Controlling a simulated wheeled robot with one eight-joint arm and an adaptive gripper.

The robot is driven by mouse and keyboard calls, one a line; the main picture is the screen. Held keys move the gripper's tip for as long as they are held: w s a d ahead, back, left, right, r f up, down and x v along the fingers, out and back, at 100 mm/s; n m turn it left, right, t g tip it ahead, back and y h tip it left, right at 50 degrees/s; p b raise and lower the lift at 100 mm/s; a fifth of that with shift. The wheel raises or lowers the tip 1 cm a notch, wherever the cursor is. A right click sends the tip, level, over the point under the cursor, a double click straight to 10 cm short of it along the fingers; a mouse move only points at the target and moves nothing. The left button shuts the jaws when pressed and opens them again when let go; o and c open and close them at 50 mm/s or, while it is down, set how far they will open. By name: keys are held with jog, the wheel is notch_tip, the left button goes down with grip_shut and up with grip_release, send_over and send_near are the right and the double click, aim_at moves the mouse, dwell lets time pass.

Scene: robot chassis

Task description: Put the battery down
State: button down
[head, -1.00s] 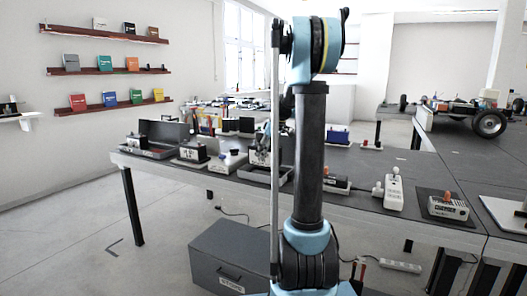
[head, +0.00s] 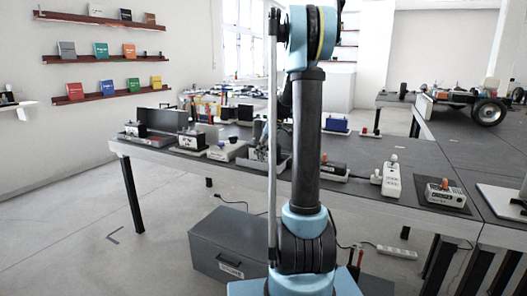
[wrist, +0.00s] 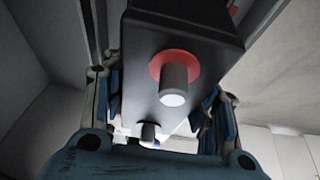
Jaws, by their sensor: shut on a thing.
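In the wrist view a dark, box-shaped battery (wrist: 200,35) fills the upper middle. One grey terminal with a red ring faces the camera, and a second, dark terminal sits lower. My gripper (wrist: 160,100) is shut on the battery, with blue and black finger links on both sides. In the head view my arm stands in front of the table and hides much of the gripper area, near an open grey tray (head: 284,163). I cannot tell whether the battery touches a surface.
The long dark table (head: 380,155) holds several boxed devices on the left, a white power strip (head: 391,180) and a device with an orange knob (head: 444,194) on the right. A grey chest (head: 235,245) stands on the floor below. A wheeled chassis (head: 470,100) sits at the back right.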

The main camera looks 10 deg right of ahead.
jog(key=c, duration=0.6)
grip_release()
jog(key=shift+r, duration=0.1)
jog(key=v, duration=1.1)
jog(key=shift+s+d+r, duration=0.15)
jog(key=shift+r, duration=0.2)
jog(key=shift+s, duration=0.4)
jog(key=s+a+f+m+h, duration=0.1)
jog(key=s+a+f+m, duration=0.15)
jog(key=s, duration=1.05)
jog(key=s+f+m+h, duration=0.1)
jog(key=s+f+m, duration=0.1)
jog(key=s+f, duration=0.4)
jog(key=s+f+m, duration=0.3)
jog(key=s+f, duration=0.3)
jog(key=s, duration=0.6)
jog(key=s+a+f+m+h, duration=0.1)
jog(key=s+f+m, duration=0.2)
jog(key=s+f, duration=0.3)
jog(key=shift+s+a+h, duration=0.1)
jog(key=shift+s+h, duration=0.2)
jog(key=shift+s, duration=1.55)
